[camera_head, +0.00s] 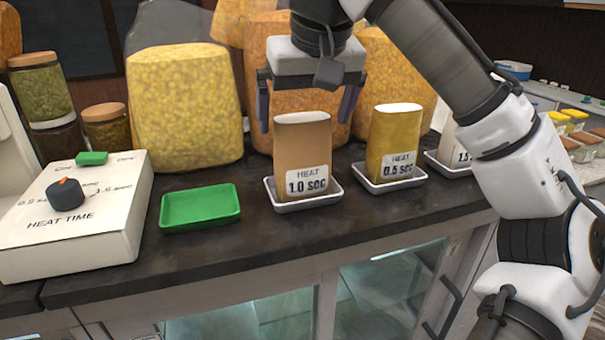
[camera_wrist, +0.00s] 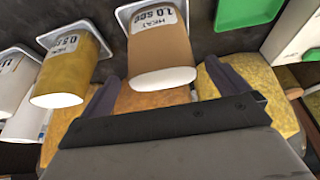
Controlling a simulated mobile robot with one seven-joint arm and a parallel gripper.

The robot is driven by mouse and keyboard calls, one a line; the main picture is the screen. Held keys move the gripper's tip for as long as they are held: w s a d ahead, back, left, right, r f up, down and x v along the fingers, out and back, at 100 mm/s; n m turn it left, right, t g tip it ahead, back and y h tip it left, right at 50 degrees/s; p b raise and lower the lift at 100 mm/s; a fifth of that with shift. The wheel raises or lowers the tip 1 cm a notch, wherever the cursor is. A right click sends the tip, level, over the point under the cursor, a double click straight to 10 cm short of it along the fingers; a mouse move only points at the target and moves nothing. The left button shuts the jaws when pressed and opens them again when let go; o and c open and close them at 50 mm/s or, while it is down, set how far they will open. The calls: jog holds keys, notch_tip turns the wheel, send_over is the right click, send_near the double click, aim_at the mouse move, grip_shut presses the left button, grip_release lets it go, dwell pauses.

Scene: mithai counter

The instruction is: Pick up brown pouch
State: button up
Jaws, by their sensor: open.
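The brown pouch (camera_head: 302,158) stands upright in a small white tray (camera_head: 331,198) on the dark counter, with a label reading "HEAT 1.0 sec". My gripper (camera_head: 308,108) is open and empty, just above and around the pouch's top in the head view, its fingers to the left and right. In the wrist view the brown pouch (camera_wrist: 157,50) shows its pale top edge ahead of the fingers, roughly between them. Whether a finger touches it cannot be told.
A yellow pouch (camera_head: 391,143) labelled 0.5 sec stands in its tray close on the right, with a white pouch (camera_head: 447,137) beyond. A green tray (camera_head: 200,207) and a heat-time control box (camera_head: 75,215) are on the left. Large filled bags (camera_head: 184,105) stand behind.

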aim_at(303, 158)
jog(key=shift+p+x, duration=0.8)
jog(key=shift+x, duration=1.85)
jog(key=shift+w+a, duration=0.1)
jog(key=shift+r, duration=0.1)
jog(key=c, duration=1.2)
jog(key=shift+r, duration=0.1)
